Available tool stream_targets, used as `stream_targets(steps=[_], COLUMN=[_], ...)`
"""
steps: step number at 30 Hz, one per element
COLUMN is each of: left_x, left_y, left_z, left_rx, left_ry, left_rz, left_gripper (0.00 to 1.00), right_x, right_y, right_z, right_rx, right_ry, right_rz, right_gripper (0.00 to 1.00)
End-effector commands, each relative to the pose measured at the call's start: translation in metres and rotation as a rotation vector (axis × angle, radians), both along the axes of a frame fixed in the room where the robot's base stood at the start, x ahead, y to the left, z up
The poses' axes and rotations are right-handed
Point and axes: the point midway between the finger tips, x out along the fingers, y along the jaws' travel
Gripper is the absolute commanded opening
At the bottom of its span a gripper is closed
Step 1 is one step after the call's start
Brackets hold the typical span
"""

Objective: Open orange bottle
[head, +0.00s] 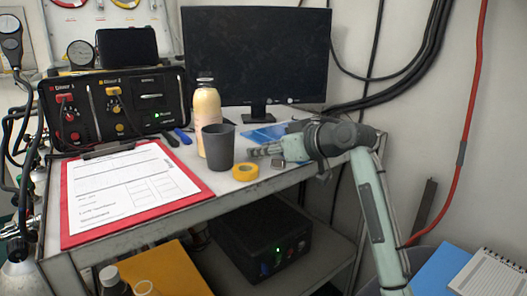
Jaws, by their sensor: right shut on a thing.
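A pale orange bottle (208,125) stands upright on the workbench, behind and left of a dark grey cup (217,150). My right gripper (284,149) is right of the cup, low over the bench, pointing left. It is shut on a small grey thing, too small and dark to identify clearly. The gripper is apart from the bottle, with the cup between them. My left gripper is not in view.
A yellow tape roll (245,172) lies in front of the gripper. A red clipboard (185,203) covers the bench's left front. A black diver panel (112,108) and a monitor (257,55) stand behind. A blue flat item (263,134) lies near the monitor base.

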Motion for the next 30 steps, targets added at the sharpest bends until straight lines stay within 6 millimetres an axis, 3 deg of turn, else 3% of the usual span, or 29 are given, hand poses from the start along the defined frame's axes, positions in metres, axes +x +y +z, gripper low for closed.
stream_targets(steps=[9, 10, 15, 25, 30], left_x=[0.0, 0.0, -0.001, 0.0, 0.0], left_y=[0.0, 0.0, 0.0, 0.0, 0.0], left_z=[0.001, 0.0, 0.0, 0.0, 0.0], left_rx=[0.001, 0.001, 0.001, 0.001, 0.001], left_ry=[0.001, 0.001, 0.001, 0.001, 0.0], left_rz=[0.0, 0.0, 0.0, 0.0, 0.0], left_gripper=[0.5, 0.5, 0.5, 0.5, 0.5], right_x=[0.0, 0.0, 0.0, 0.0, -0.015], right_y=[0.0, 0.0, 0.0, 0.0, -0.015], right_z=[-0.003, -0.003, -0.003, 0.0, 0.009], right_rx=[0.0, 0.0, 0.001, 0.001, -0.001], right_ry=[-0.001, -0.001, -0.002, -0.003, -0.005], right_rz=[0.0, 0.0, 0.0, 0.0, -0.003], right_gripper=[0.22, 0.31, 0.51, 0.51, 0.51])
